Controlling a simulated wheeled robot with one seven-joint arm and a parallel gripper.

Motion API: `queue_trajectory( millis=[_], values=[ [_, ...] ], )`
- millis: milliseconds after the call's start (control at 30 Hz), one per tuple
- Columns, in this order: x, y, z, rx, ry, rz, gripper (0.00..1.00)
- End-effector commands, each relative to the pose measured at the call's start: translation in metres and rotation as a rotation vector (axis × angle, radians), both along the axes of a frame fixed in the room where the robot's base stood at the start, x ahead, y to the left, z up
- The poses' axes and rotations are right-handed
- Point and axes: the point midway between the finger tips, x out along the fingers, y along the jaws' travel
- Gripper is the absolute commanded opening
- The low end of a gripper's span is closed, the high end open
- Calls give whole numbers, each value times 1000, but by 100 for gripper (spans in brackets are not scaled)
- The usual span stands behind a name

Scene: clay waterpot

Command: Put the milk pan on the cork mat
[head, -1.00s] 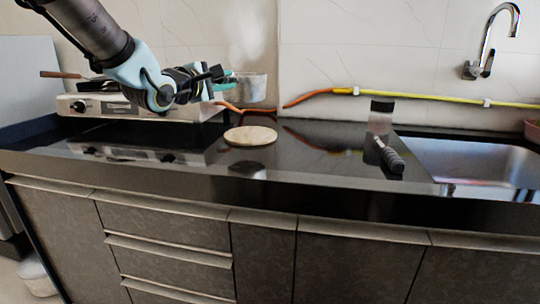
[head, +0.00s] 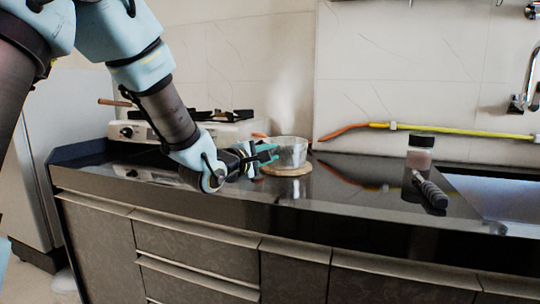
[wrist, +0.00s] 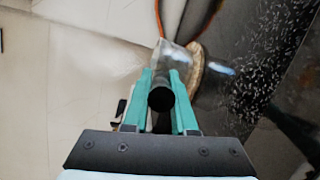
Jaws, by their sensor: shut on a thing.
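The milk pan (head: 290,151) is a small grey pan with its bowl upright over the round cork mat (head: 288,171). Its base overlaps the mat in the head view, and I cannot tell whether it touches or hovers just above. My gripper (head: 268,152) is shut on the pan's dark handle, left of the bowl. In the wrist view the handle (wrist: 160,98) is between my teal fingers, with the glassy-looking bowl (wrist: 172,60) beyond and the tan mat (wrist: 205,62) beside and under it. The bowl hides part of the mat.
A stove (head: 150,128) with a wooden-handled pan stands at the left. A yellow-orange hose (head: 450,132) runs along the wall. A dark-lidded jar (head: 420,152) and a dark ribbed-handled object (head: 432,192) are right, before the sink (head: 500,195). The counter front is clear.

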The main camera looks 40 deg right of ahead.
Motion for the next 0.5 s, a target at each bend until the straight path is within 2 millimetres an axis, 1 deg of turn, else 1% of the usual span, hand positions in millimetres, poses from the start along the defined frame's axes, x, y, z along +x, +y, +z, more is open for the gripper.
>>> queue_trajectory(
  millis=[33,167,333,367,500],
  values=[
    [0,0,3,-5,-4,-1,0],
    [0,0,3,-4,-4,-1,0],
    [0,0,-2,-4,-4,0,0],
    [0,0,-3,-1,-1,0,27],
    [0,0,-2,-1,-1,0,43]
  ],
)
